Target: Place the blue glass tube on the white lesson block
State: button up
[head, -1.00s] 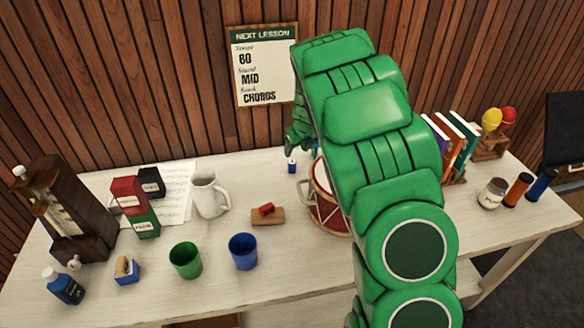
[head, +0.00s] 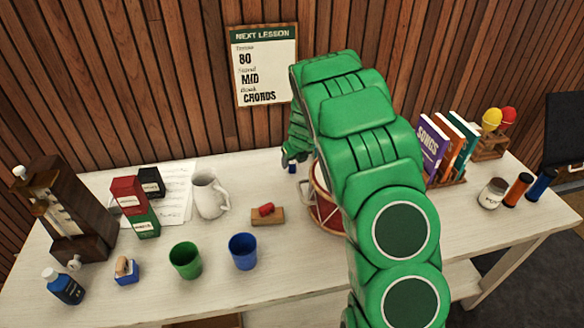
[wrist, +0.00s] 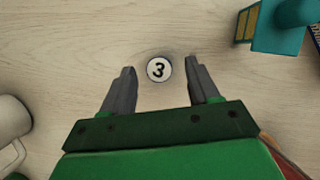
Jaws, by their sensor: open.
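A small blue upright thing (head: 291,168), partly covered by my gripper, stands on the table between the white mug and the drum. It may be the blue glass tube. I cannot pick out the white lesson block; my arm hides part of the table.
The white mug (head: 208,196) is to the left and a red drum (head: 325,208) is close on the right. A teal object (wrist: 282,28) is at the wrist view's upper right. Green (head: 185,260) and blue (head: 243,251) cups stand in front. Books (head: 452,145) stand right.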

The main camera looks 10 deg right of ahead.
jog(key=shift+x, duration=1.3)
jog(key=shift+w, duration=0.1)
grip_shut()
